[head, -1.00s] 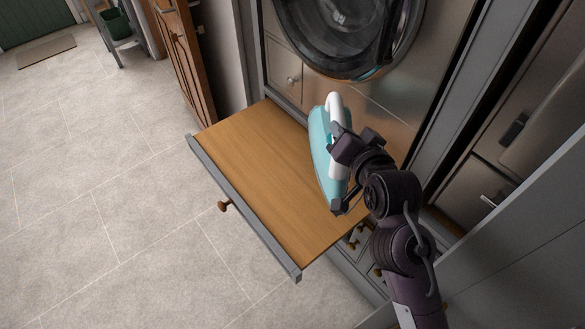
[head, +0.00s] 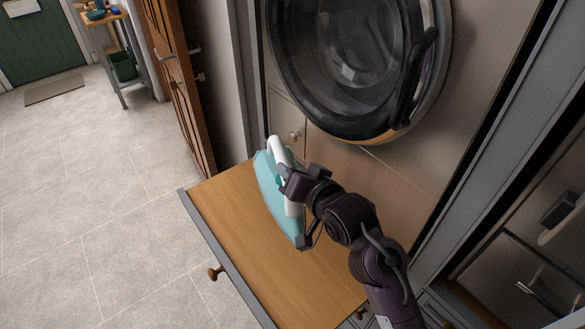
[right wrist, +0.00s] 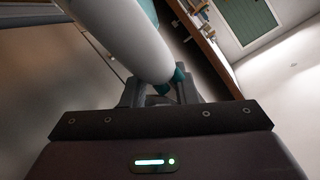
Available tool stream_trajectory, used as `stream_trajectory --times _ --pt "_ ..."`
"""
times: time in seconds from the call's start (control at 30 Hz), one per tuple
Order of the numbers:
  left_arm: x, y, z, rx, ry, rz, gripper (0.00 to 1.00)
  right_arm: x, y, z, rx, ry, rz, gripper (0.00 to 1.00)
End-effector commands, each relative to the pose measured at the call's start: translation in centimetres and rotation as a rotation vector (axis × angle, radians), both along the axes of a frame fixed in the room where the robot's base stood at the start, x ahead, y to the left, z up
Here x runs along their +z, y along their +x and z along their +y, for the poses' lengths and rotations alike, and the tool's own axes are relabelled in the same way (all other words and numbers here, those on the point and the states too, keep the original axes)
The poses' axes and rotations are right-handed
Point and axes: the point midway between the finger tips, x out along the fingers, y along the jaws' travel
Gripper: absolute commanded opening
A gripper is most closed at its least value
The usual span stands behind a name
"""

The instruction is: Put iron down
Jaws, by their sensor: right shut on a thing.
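The iron (head: 268,188) is teal with a white handle and shows in the head view over the pulled-out wooden board (head: 225,207). My right gripper (head: 294,212) is shut on the iron's white handle. In the right wrist view the white handle (right wrist: 125,40) runs between the fingers of my right gripper (right wrist: 160,92). The iron is tilted with its long side toward the left. I cannot tell whether it touches the board or hangs just above it. My left gripper is not in view.
A washing machine with a round glass door (head: 355,60) stands behind the board. A wooden door (head: 180,85) stands open at the back left. The board's left part is bare, and the tiled floor (head: 90,200) to the left is clear.

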Motion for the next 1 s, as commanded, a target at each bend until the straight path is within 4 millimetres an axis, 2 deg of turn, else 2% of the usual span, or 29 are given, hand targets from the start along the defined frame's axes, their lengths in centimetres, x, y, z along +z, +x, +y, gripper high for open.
stream_trajectory --times 0.2,0.4,0.67,0.9,1.0 --pt "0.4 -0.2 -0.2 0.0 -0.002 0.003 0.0 -4.4 0.1 0.0 -0.001 0.004 -0.009 0.0" --pt "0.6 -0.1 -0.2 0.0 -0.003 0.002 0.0 -7.9 0.1 0.0 -0.001 0.004 -0.013 0.0" --pt "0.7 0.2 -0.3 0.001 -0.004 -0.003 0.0 -9.7 0.2 0.0 -0.001 0.005 -0.015 0.0" --pt "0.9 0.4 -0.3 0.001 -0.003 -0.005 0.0 -12.7 0.2 0.0 0.0 0.004 -0.014 0.0" --pt "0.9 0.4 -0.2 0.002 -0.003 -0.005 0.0 -13.4 0.2 0.0 -0.001 0.005 -0.016 0.0"
